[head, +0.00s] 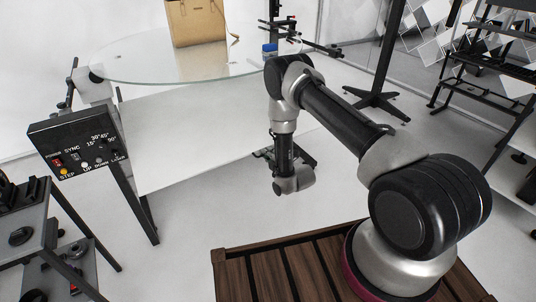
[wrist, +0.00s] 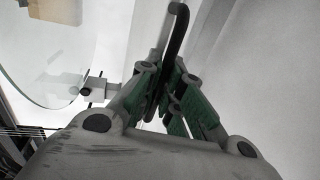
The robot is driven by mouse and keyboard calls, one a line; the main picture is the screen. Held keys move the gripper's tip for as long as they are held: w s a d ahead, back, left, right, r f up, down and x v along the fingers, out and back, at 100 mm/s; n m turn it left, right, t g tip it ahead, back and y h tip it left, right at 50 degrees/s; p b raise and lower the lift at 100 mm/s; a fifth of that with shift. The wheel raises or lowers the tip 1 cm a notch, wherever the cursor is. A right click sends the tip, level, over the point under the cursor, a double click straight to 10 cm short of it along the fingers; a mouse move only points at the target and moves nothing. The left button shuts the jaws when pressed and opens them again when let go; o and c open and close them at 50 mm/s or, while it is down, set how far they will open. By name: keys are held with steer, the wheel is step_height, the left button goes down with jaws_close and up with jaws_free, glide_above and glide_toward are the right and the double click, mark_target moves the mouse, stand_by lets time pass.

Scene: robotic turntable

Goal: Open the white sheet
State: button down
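The white sheet (head: 205,135) is a broad flat panel sloping under the round glass turntable in the head view. My gripper (head: 268,156) is at the sheet's right part, and the arm above it hides some of that edge. In the wrist view, a black curved handle (wrist: 179,28) runs down beside a pale strip and between the green-sided fingers of my gripper (wrist: 163,72). The fingers are close together around the handle and look shut on it. Their exact contact is partly hidden.
A control box (head: 78,141) on a leg stands at the left. A dark stand (head: 376,98) and a rack (head: 490,70) are at the right. The floor in front of the sheet is clear.

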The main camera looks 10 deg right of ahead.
steer(key=c, duration=1.6)
jaws_free()
steer(key=shift+o, duration=0.2)
steer(key=v, duration=1.2)
